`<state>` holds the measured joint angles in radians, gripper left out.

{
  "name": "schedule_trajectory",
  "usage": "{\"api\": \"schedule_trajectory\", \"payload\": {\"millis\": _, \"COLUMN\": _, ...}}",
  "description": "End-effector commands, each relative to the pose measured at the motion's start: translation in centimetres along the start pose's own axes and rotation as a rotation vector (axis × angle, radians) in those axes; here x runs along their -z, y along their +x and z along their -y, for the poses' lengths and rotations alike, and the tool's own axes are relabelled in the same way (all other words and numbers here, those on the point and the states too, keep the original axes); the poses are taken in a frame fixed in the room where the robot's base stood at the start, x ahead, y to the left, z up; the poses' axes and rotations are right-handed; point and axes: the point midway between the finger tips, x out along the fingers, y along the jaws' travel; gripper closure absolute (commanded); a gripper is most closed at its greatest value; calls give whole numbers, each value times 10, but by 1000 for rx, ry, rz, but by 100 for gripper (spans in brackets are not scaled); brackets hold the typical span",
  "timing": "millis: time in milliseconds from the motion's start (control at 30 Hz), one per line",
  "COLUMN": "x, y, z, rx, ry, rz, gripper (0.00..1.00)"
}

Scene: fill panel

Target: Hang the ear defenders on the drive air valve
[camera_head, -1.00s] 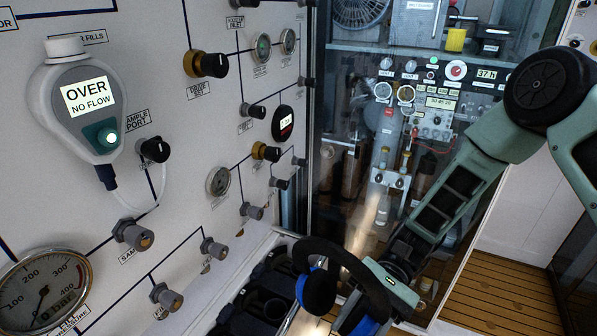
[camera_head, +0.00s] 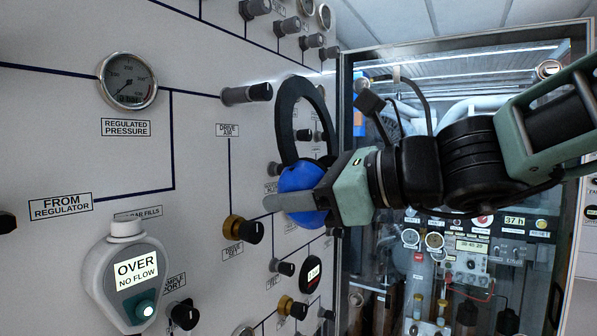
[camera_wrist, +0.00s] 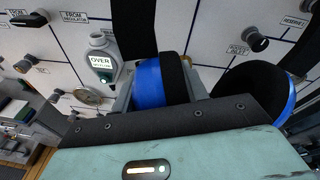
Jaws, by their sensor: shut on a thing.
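The ear defenders, with blue cups (camera_head: 300,180) and a black headband (camera_head: 287,110), are in my gripper (camera_head: 290,203). The gripper is shut on them at the cup end, and the headband arches upward. The drive air valve (camera_head: 246,94) is a grey stem with a black end, sticking out of the panel above the label "DRIVE AIR" (camera_head: 228,130). In the head view the headband is just right of the valve's end, and the valve is not inside the loop. The depth gap is unclear. The wrist view shows both cups (camera_wrist: 160,84); the valve is not identifiable there.
The brass-based drive set knob (camera_head: 243,230) sticks out below the label. A white meter reading "OVER" (camera_head: 130,275) hangs lower left. More knobs (camera_head: 290,27) line the panel above and behind the headband. A glass-fronted cabinet (camera_head: 450,80) stands at right.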

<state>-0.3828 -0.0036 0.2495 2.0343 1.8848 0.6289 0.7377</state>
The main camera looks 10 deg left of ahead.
Motion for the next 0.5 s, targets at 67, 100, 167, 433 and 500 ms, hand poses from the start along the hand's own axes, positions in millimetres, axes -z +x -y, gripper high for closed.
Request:
{"api": "schedule_trajectory", "payload": {"millis": 67, "x": -22, "y": -8, "z": 8, "rx": 34, "ry": 0, "rz": -10, "gripper": 87}}
{"api": "schedule_trajectory", "payload": {"millis": 100, "x": -27, "y": -10, "z": 9, "rx": 40, "ry": 4, "rz": -16, "gripper": 87}}
{"api": "schedule_trajectory", "payload": {"millis": 167, "x": -33, "y": -11, "z": 11, "rx": 49, "ry": 8, "rz": -21, "gripper": 87}}
{"api": "schedule_trajectory", "payload": {"millis": 433, "x": -38, "y": -6, "z": 13, "rx": 55, "ry": 14, "rz": -27, "gripper": 87}}
{"api": "schedule_trajectory", "payload": {"millis": 500, "x": -38, "y": -2, "z": 13, "rx": 55, "ry": 14, "rz": -26, "gripper": 87}}
